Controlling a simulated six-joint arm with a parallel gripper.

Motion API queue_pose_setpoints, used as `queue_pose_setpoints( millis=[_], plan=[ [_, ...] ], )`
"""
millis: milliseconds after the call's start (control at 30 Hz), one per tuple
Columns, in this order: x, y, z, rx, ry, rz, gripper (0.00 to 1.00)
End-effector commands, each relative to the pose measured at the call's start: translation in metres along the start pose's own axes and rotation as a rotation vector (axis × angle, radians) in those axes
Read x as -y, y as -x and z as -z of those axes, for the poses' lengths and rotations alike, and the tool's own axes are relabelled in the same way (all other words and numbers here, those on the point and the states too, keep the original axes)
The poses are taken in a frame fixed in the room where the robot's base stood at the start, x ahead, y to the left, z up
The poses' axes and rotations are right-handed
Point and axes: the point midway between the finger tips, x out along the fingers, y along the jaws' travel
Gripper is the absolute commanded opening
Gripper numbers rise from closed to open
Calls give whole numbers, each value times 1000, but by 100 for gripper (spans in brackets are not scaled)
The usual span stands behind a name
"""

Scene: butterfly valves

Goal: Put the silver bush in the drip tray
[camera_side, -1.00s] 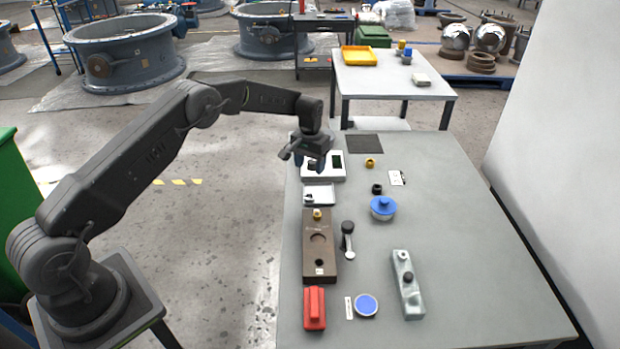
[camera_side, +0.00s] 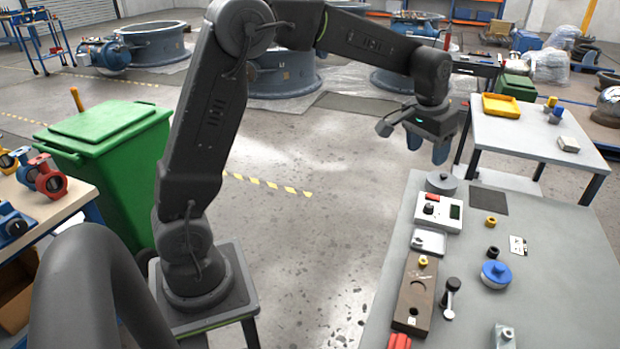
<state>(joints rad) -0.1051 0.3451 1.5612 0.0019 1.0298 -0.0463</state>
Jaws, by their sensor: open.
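A small silver-grey piece (camera_side: 418,241), which looks like the silver bush, sits at the left end of a shallow white tray (camera_side: 437,237), apparently the drip tray. It looks to be inside the tray; its exact contact is too small to tell. My gripper (camera_side: 428,149), with blue fingers, is open and empty. It hangs in the air above and beyond the far left corner of the grey table, well clear of the tray.
A white instrument box (camera_side: 452,224) stands just behind the tray, and a grey round part (camera_side: 441,183) behind that. A brown block (camera_side: 412,297) with a brass bush (camera_side: 423,261) lies in front. Black bush (camera_side: 493,252) and blue-topped part (camera_side: 495,274) stand right.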

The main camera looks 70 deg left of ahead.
Motion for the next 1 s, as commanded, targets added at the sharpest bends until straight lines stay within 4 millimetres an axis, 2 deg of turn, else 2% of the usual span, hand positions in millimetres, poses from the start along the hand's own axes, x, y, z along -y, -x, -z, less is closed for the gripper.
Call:
queue_pose_setpoints(
  millis=[33,100,300,433,600,700,800,1000],
  plan=[
    [-4,23,-19,-27,-12,-3,59],
    [-7,44,-44,-56,-28,-7,59],
    [-12,87,-125,-140,-71,-20,59],
    [-12,98,-180,-193,-97,-28,59],
    [-11,96,-238,-251,-126,-38,59],
    [-10,91,-259,-273,-137,-42,59],
    [-9,87,-270,-283,-143,-44,59],
    [-9,85,-274,-285,-145,-44,59]
  ],
)
